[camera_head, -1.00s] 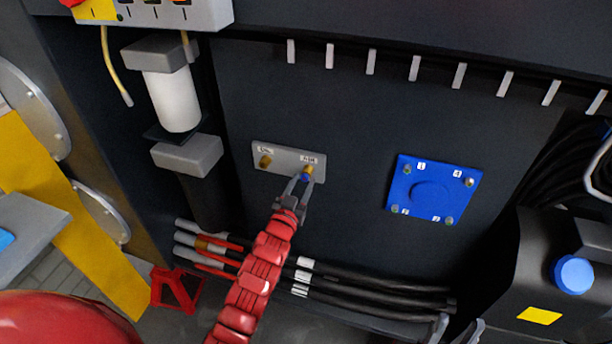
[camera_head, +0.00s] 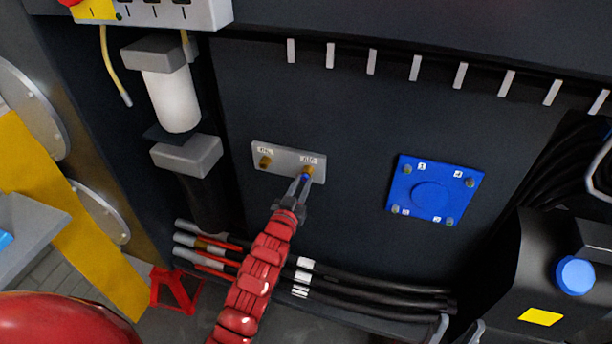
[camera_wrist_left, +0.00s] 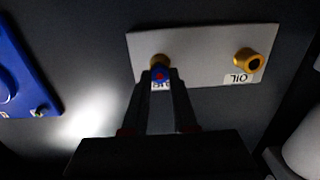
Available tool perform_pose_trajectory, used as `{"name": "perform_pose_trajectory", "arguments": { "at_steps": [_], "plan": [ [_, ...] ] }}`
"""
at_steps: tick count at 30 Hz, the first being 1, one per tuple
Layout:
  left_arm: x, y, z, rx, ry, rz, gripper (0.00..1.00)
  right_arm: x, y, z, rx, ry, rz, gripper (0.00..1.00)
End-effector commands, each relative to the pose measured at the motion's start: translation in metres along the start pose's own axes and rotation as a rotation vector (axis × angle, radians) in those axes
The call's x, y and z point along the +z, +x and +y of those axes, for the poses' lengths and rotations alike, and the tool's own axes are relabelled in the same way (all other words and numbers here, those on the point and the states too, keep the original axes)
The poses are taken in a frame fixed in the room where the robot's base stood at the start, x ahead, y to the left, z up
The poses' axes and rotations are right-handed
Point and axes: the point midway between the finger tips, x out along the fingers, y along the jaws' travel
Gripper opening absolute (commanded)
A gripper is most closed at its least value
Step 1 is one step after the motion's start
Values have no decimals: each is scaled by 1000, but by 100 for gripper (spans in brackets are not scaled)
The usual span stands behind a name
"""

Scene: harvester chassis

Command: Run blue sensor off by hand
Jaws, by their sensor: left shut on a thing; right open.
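A small blue sensor (camera_head: 305,177) sits at the right brass port (camera_head: 309,169) of a grey plate (camera_head: 287,164) on the dark chassis wall. My left gripper (camera_head: 302,184) reaches up from below and is shut on the sensor. In the left wrist view the sensor's blue end with a red centre (camera_wrist_left: 160,75) is between the fingertips, in front of the brass port (camera_wrist_left: 159,61). The thread between them is hidden. The other brass port (camera_wrist_left: 248,61), labelled OIL, is empty. My right gripper (camera_head: 457,328) shows only its open fingertips at the bottom edge.
A blue square cover (camera_head: 433,190) with corner bolts is right of the plate. Black cables (camera_head: 370,295) run below. A white filter cylinder (camera_head: 173,100) is at left, a black tank with blue cap (camera_head: 574,275) at right. Small grey tabs line the top.

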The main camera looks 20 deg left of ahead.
Motion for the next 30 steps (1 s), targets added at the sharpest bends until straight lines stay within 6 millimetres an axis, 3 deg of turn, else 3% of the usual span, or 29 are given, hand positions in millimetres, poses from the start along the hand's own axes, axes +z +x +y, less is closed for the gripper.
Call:
{"name": "perform_pose_trajectory", "arguments": {
  "at_steps": [9, 19, 30],
  "plan": [
    [6, -2, -2, -5, -699, -2, 0, 3, -18, -1, 0, 0, 0, 50],
    [3, -2, -1, -4, -1238, -1, 0, 4, -24, -1, 0, 0, 0, 50],
    [2, -4, -2, -7, -1836, 0, 0, 3, -16, -1, 0, 0, 0, 50]
  ]
}}
